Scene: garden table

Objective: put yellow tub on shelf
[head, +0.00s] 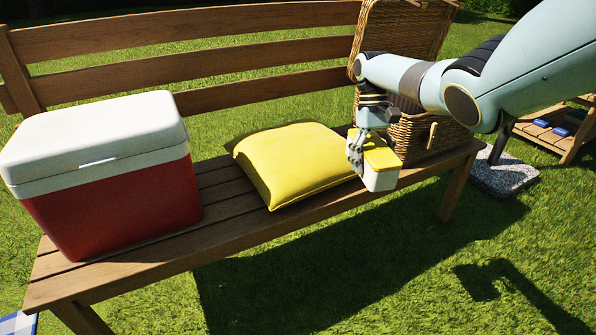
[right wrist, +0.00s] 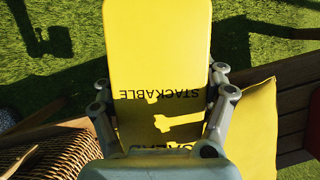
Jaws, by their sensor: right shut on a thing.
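The yellow tub (head: 382,164) has a yellow lid and a pale lower body. My right gripper (head: 357,152) is shut on it and holds it in front of the wicker basket, near the bench's front edge. In the right wrist view the tub's yellow lid (right wrist: 158,60), lettered "STACKABLE", lies between the fingers of the right gripper (right wrist: 162,110). A wooden shelf unit (head: 548,136) stands on the grass at the right edge, partly cut off, with blue things on it. My left gripper is not in view.
A wooden bench (head: 228,216) carries a red and white cooler (head: 112,190), a yellow cushion (head: 290,163) and an open wicker basket (head: 428,138). A grey slab (head: 503,176) lies on the grass by the bench's right end. Open grass lies in front of the bench.

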